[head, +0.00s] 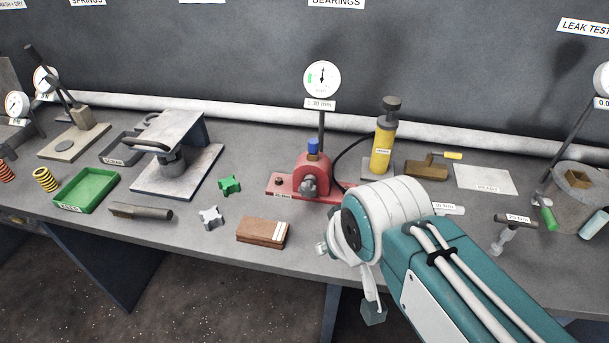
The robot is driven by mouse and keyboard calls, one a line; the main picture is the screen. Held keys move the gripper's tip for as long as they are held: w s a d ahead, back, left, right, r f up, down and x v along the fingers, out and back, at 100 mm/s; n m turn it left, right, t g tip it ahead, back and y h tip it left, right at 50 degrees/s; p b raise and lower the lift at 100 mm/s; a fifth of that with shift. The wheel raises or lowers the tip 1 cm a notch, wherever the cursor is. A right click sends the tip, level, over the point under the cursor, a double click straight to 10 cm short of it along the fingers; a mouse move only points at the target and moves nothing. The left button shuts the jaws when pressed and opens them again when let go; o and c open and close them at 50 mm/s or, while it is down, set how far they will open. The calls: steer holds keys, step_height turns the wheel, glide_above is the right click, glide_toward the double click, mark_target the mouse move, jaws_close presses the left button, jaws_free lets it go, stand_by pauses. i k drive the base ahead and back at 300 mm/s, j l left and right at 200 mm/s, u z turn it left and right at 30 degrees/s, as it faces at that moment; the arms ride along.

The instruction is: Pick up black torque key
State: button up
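A T-shaped key with a dark handle (517,220) lies on the bench at the right in the head view. It has a white label on the handle and a grey shaft pointing down-left; it looks like the black torque key. A second, pale labelled piece (449,208) lies to its left, partly hidden by my arm. My gripper (367,288) hangs at the bench's front edge, left of both. My own wrist hides most of it, so I cannot tell whether its fingers are open or shut.
A red pump with a gauge (308,180) and a yellow cylinder (383,145) stand behind my wrist. A brown block (262,232) lies left. A round grey pot (575,205) and a green cylinder (548,219) are right of the dark key. A white sheet (486,179) lies behind it.

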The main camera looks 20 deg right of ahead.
mark_target(513, 222)
steer(key=l+z, duration=0.2)
steer(key=z, duration=0.2)
steer(key=l+z, duration=0.2)
steer(key=z, duration=0.15)
steer(key=l+z, duration=0.2)
steer(key=z, duration=0.2)
steer(key=l+z, duration=0.2)
steer(key=z, duration=0.15)
